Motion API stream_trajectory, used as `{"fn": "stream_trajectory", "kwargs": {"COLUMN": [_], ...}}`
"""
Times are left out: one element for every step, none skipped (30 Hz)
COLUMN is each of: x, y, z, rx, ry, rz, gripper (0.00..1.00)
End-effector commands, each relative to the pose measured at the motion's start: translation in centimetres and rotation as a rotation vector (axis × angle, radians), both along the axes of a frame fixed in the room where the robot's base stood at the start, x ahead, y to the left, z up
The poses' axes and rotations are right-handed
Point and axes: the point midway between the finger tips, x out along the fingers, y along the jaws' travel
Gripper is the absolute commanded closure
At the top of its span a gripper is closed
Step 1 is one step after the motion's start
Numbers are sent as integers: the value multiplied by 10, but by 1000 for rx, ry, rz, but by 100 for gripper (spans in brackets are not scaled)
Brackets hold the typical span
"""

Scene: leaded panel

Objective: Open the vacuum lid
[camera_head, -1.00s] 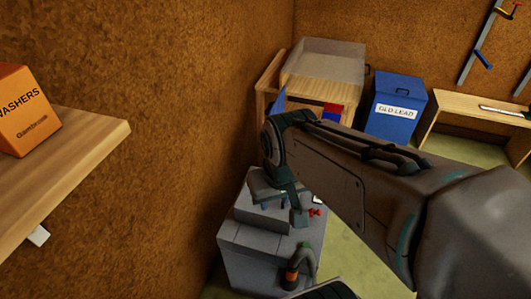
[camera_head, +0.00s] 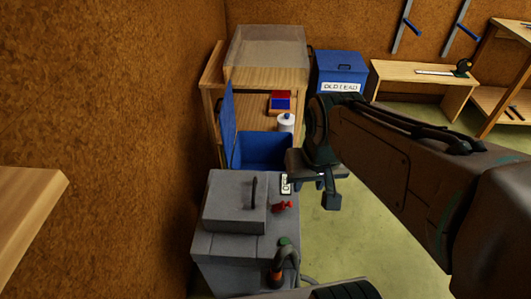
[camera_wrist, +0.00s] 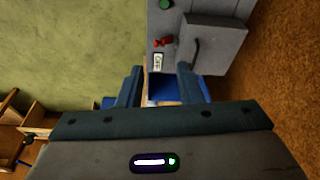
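The vacuum (camera_head: 228,250) is a grey box low in the head view. Its raised grey lid (camera_head: 228,205) lies shut on top and carries a dark upright handle (camera_head: 254,192). A red knob (camera_head: 282,206) sits right of the lid. My gripper (camera_head: 326,192) is right of the lid and knob, apart from them. In the wrist view my gripper (camera_wrist: 158,88) has its two fingers spread with nothing held between them. The lid (camera_wrist: 215,42) and its handle (camera_wrist: 196,48) show beyond the fingers, toward the upper right.
A blue OLD LEAD box (camera_head: 340,70) and a low bench (camera_head: 420,79) stand farther back. A wooden shelf (camera_head: 28,210) juts out at left. Green floor (camera_head: 375,245) is clear at right.

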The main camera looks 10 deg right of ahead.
Motion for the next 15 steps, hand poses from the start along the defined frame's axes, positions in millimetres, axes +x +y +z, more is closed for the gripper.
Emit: {"fn": "stream_trajectory", "kwargs": {"x": [10, 18, 28, 37, 47, 61, 71, 81, 94, 104, 113, 125, 133, 141, 150], "y": [4, 7, 10, 14, 17, 21, 25, 28, 33, 36, 40, 44, 47, 50, 54], "z": [-11, -14, -20, -25, -30, -37, -43, -49, -57, -62, -68, -76, -81, -86, -92], "rx": [5, 9, 15, 22, 31, 42, 52, 62, 78, 89, 102, 118, 129, 141, 155], "ry": [13, 20, 33, 44, 53, 69, 81, 92, 106, 118, 129, 142, 152, 161, 172], "rz": [-4, -8, -16, -22, -32, -41, -50, -58, -69, -76, -83, -94, -99, -105, -112], "gripper": [68, 68, 68, 68, 68, 68, 68, 68, 68, 68, 68, 68, 68, 68, 68]}}
